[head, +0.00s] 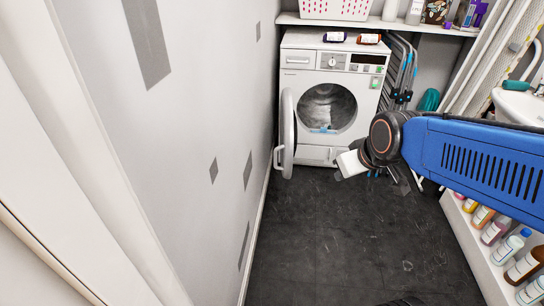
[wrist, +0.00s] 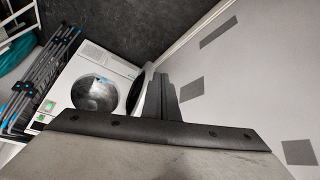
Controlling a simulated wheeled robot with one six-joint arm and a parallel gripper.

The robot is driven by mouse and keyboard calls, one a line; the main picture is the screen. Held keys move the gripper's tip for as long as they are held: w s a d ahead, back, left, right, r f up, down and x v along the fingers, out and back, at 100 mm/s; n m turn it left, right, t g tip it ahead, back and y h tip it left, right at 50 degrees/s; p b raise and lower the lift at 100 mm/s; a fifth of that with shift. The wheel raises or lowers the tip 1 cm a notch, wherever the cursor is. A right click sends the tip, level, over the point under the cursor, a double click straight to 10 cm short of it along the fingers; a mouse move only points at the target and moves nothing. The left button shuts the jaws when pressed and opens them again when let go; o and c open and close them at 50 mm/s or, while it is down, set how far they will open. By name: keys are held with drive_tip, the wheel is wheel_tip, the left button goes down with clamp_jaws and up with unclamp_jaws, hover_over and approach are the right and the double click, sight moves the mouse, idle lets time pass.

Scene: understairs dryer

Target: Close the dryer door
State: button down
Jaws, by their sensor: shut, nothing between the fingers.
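The white dryer (head: 302,68) stands at the far end of the narrow room. Its round door (head: 288,122) is open, swung out to the left near the wall, and the metal drum shows inside. In the wrist view the dryer (wrist: 117,68) appears tilted, with its open door (wrist: 136,91) seen edge-on. My gripper (head: 343,166) is in front of the dryer, to the right of the door and apart from it. In the wrist view my gripper's dark fingers (wrist: 160,98) are together and hold nothing.
A folded drying rack (head: 399,72) leans right of the dryer. A shelf (head: 385,25) with a basket and bottles is above. A low shelf of bottles (head: 494,231) and a sink (head: 520,106) are on the right. The dark floor (head: 315,230) is clear; the wall is close on the left.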

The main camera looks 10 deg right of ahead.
drive_tip(key=w+a+f+n+t, duration=0.2)
drive_tip(key=w+a+f, duration=0.15)
drive_tip(key=w, duration=0.65)
drive_tip(key=w+a+f+n+t, duration=0.2)
drive_tip(key=w+a+f+n, duration=0.15)
drive_tip(key=w, duration=0.55)
drive_tip(key=w+a+f+n+t, duration=0.2)
drive_tip(key=w+a+f, duration=0.15)
drive_tip(key=w, duration=0.65)
drive_tip(key=w+a+f+n+t, duration=0.3)
drive_tip(key=f+n, duration=0.1)
drive_tip(key=f, duration=0.4)
drive_tip(key=w+a+f+n+t, duration=0.2)
drive_tip(key=w+a+f+n, duration=0.15)
drive_tip(key=f, duration=0.55)
drive_tip(key=w+d, duration=0.3)
drive_tip(key=w, duration=0.4)
drive_tip(key=shift+w+d+r, duration=0.2)
drive_tip(key=shift+w+d, duration=0.1)
drive_tip(key=shift+d, duration=0.05)
